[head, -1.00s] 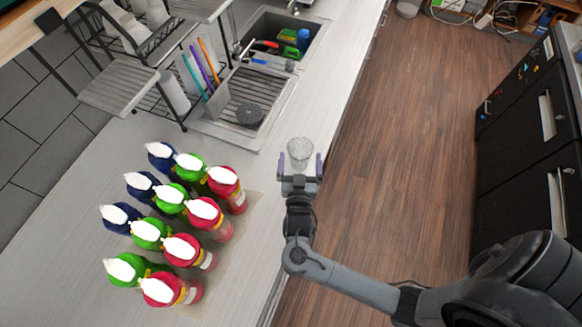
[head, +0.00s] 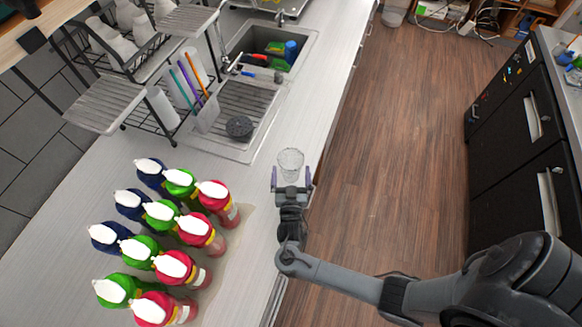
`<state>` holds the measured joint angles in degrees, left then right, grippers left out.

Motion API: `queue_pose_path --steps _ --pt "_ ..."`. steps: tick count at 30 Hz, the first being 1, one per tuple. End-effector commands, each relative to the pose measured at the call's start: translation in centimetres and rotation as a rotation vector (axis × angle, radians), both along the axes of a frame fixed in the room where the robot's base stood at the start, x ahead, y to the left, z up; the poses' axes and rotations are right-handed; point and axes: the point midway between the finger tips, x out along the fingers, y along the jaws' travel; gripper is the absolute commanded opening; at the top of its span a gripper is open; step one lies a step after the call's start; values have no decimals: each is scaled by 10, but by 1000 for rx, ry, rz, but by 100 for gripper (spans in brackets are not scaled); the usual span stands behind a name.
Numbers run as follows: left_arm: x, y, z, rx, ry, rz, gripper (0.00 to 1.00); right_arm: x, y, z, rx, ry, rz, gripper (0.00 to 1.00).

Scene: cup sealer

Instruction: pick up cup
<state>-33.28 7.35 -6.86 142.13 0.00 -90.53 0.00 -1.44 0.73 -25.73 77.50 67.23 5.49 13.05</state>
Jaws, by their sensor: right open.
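My left gripper is not in view.
Several blue, green and red bottles with white tops (head: 162,215) stand in rows left of my right arm. A sink (head: 268,45) with a drainboard (head: 232,105) and a dish rack (head: 150,95) lie beyond. The counter edge drops to the wooden floor (head: 400,150).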

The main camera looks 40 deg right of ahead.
Motion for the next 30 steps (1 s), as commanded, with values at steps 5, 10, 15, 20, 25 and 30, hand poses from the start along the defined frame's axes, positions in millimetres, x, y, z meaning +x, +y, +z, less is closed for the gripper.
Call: queue_pose_path --steps 5,10,15,20,25,30 --pt "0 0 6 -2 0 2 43 21 -19 2 -4 0 0 100" --pt "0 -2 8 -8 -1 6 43 34 -29 1 -2 1 1 100" --pt "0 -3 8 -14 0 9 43 37 -32 0 -1 1 1 100" --pt "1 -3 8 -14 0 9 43 37 -32 0 -1 1 1 100" --pt "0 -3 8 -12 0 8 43 37 -32 0 -1 1 1 74" --pt "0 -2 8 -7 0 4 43 37 -32 0 -1 1 1 60"
